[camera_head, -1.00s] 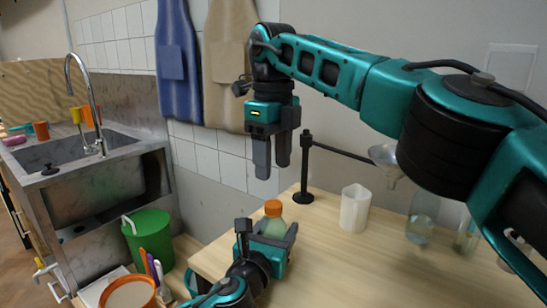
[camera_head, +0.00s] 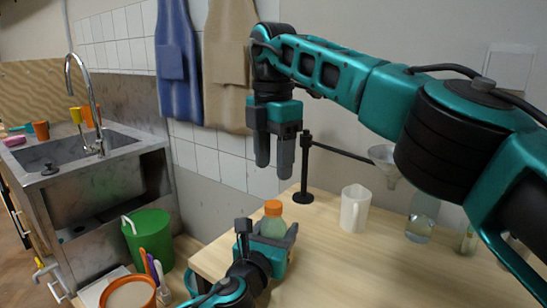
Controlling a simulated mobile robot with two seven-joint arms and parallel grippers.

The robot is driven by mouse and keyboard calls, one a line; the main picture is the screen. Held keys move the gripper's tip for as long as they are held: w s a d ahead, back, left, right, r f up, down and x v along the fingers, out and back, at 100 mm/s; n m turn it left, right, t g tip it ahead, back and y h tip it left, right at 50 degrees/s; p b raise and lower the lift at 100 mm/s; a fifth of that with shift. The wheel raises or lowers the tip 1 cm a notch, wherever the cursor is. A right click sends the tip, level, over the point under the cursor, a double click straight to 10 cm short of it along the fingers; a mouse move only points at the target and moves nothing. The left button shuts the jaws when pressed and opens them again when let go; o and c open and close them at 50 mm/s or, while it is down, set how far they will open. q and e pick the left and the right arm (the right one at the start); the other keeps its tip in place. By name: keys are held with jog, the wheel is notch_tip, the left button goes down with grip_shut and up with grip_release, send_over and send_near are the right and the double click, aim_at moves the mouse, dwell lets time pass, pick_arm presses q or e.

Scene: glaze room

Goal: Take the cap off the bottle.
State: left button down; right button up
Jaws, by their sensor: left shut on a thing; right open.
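The bottle (camera_head: 273,228) has a pale green body and an orange cap (camera_head: 273,208) on its top. It stands upright near the left end of the wooden table. My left gripper (camera_head: 268,236) is shut on the bottle's body, below the cap; its fingers and wrist hide the lower part of the bottle. My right gripper (camera_head: 273,164) is open and empty, fingers pointing down, above the cap and apart from it.
A black stand (camera_head: 304,188) with a side arm holds a funnel (camera_head: 386,162) behind the bottle. A white jug (camera_head: 354,208) and a clear flask (camera_head: 421,218) stand to the right. A green bucket (camera_head: 148,238) is at lower left. The table front (camera_head: 350,275) is clear.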

aim_at(273, 204)
jog(key=m, duration=0.5)
jog(key=shift+m, duration=0.3)
jog(key=m, duration=0.4)
jog(key=shift+f+m, duration=0.1)
jog(key=shift+m, duration=0.2)
jog(key=shift+f, duration=3.95)
